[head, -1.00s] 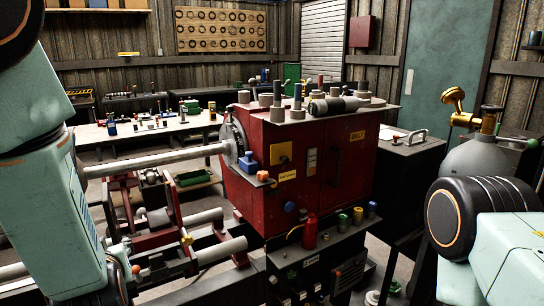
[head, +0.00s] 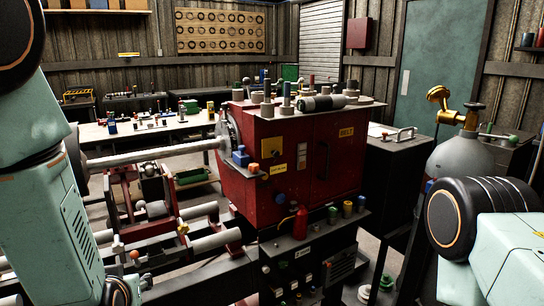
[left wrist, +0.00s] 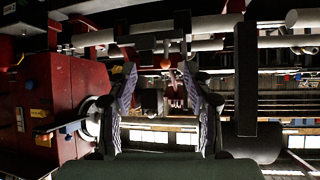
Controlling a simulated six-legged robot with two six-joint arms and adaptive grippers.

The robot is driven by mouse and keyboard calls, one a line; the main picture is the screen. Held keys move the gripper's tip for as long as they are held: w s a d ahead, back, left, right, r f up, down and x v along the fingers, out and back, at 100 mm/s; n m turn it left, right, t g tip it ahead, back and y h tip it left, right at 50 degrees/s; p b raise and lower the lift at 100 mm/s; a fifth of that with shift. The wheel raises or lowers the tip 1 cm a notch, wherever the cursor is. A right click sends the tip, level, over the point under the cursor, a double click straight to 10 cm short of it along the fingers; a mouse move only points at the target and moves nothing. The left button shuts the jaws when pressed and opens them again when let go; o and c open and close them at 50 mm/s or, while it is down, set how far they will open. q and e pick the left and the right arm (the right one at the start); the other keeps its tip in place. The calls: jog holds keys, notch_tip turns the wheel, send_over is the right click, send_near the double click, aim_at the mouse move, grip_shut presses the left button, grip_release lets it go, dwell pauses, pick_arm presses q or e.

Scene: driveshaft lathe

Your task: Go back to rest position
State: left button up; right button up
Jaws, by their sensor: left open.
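My left gripper (left wrist: 160,72) shows in the left wrist view with its two dark fingers spread apart and nothing between them. Red and grey lathe parts lie beyond the fingertips, apart from them as far as I can tell. In the head view my left arm (head: 50,190) comes down along the left edge, its gripper out of sight. My right arm (head: 490,230) shows at the lower right, its gripper also out of frame.
The red lathe headstock (head: 285,185) stands in the middle and also shows in the left wrist view (left wrist: 85,110). A long shaft (head: 155,154) runs left from its chuck. A grey gas cylinder (head: 460,156) stands behind my right arm. A workbench (head: 110,133) is behind.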

pick_arm(q)
jog(key=s+d+f+m+g+h+b, duration=0.1)
jog(key=s+f+g, duration=0.4)
jog(key=s+f, duration=0.8)
jog(key=s+d+f+m+g+h+b, duration=0.1)
jog(key=s+d+f+g, duration=0.3)
jog(key=s+f, duration=1)
jog(key=s+m+g+h, duration=0.1)
jog(key=s, duration=0.2)
jog(key=shift+s+h+b, duration=0.2)
jog(key=shift+h+b, duration=0.2)
jog(key=shift+w, duration=0.1)
